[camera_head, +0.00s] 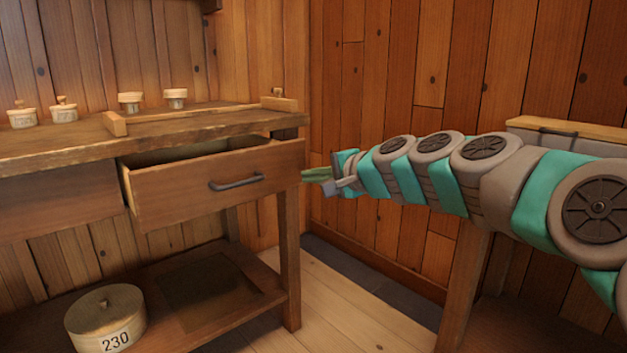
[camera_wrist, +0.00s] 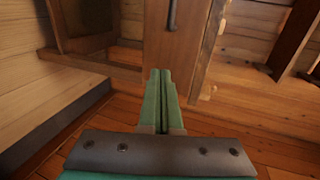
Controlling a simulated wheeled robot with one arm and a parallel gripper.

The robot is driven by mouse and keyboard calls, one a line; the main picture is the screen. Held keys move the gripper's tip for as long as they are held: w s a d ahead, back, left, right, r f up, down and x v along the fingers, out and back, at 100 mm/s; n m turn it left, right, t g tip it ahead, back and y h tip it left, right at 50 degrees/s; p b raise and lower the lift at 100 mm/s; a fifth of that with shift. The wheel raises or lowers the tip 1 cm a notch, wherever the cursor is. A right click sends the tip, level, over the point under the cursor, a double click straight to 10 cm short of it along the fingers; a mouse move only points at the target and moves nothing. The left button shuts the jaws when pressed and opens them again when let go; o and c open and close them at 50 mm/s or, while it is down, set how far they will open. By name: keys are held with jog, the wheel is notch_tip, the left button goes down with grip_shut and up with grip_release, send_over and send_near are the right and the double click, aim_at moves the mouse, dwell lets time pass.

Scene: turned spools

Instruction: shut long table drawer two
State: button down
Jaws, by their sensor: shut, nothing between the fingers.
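The long wooden table (camera_head: 60,158) stands at the left in the head view. One drawer (camera_head: 215,187) under its top is pulled out, with its interior partly showing and a dark bar handle (camera_head: 237,182) on its front. The drawer front also shows in the wrist view (camera_wrist: 172,45), with its handle (camera_wrist: 172,14) at the top. Another drawer front (camera_head: 62,200) to its left looks flush with the table. My gripper (camera_head: 312,176) is shut and empty, at the right end of the open drawer's front. Its fingertips (camera_wrist: 159,73) look close to the front; I cannot tell whether they touch.
Several small lidded pots and spools (camera_head: 130,101) stand on the tabletop. A round box marked 230 (camera_head: 106,318) sits on the lower shelf (camera_head: 225,300). Another wooden table (camera_head: 570,128) is at the right, behind my arm. Wooden walls close the corner.

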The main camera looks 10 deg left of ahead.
send_near(273, 172)
jog(key=x, duration=0.2)
jog(key=f+x, duration=0.1)
jog(key=x, duration=0.2)
jog(key=shift+w+f+b, duration=0.1)
jog(key=shift+b, duration=0.3)
jog(key=shift+w+a+r, duration=0.2)
jog(key=shift+w+a, duration=0.2)
jog(key=shift+a, duration=0.05)
jog(key=shift+w+a+p, duration=0.3)
jog(key=shift+w+a, duration=0.05)
jog(key=shift+a, duration=0.1)
jog(key=w+a+p, duration=0.2)
jog(key=w+a, duration=0.1)
jog(key=w+a+p, duration=0.2)
jog(key=w+a, duration=0.1)
jog(key=a, duration=0.1)
jog(key=w+a+p, duration=0.3)
jog(key=shift+a, duration=0.25)
jog(key=shift+w+a+r, duration=0.1)
jog(key=shift+w+r, duration=0.1)
jog(key=shift+r, duration=0.1)
